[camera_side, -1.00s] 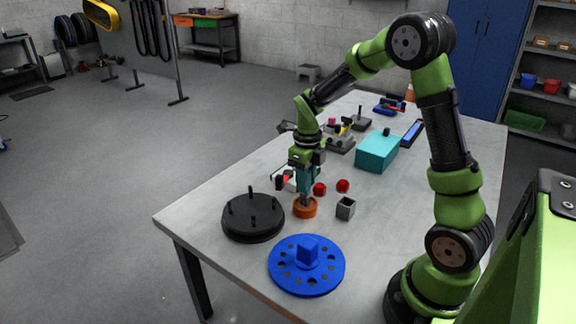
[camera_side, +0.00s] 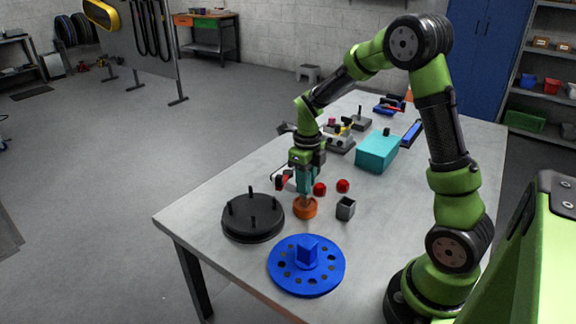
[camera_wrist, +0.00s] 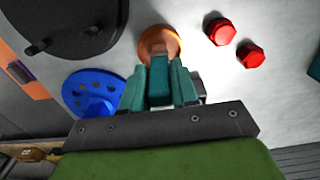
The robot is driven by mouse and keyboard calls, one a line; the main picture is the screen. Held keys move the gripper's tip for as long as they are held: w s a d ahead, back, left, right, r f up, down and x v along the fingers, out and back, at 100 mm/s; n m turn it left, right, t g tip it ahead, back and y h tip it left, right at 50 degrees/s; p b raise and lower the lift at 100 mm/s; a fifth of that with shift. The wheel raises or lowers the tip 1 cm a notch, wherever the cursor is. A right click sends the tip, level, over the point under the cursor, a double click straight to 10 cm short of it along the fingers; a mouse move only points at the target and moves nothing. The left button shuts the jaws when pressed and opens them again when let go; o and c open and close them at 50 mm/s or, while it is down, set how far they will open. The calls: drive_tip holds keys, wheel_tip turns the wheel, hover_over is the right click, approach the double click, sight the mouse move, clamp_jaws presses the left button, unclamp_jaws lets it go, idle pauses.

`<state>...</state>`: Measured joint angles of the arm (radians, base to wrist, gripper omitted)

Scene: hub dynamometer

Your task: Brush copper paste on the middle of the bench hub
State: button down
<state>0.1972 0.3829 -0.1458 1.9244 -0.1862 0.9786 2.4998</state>
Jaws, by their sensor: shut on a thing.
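The black round hub (camera_side: 253,216) with upright studs lies on the table, left of the orange paste pot (camera_side: 305,208). It is cut off at the top left of the wrist view (camera_wrist: 75,30). My gripper (camera_side: 305,188) points down right over the pot, its teal fingers shut on a slim upright thing, seemingly the brush (camera_wrist: 159,78). Its lower end is at the pot's mouth; whether it touches paste is hidden. The pot also shows ahead of the fingers in the wrist view (camera_wrist: 160,40). No copper paste is visible on the hub.
A blue holed disc (camera_side: 306,278) with a raised block lies in front of the pot. Two red nuts (camera_side: 320,189) and a teal box (camera_side: 377,151) lie behind.

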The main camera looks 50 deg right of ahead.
idle(0.3)
drive_tip(key=shift+r, duration=3.5)
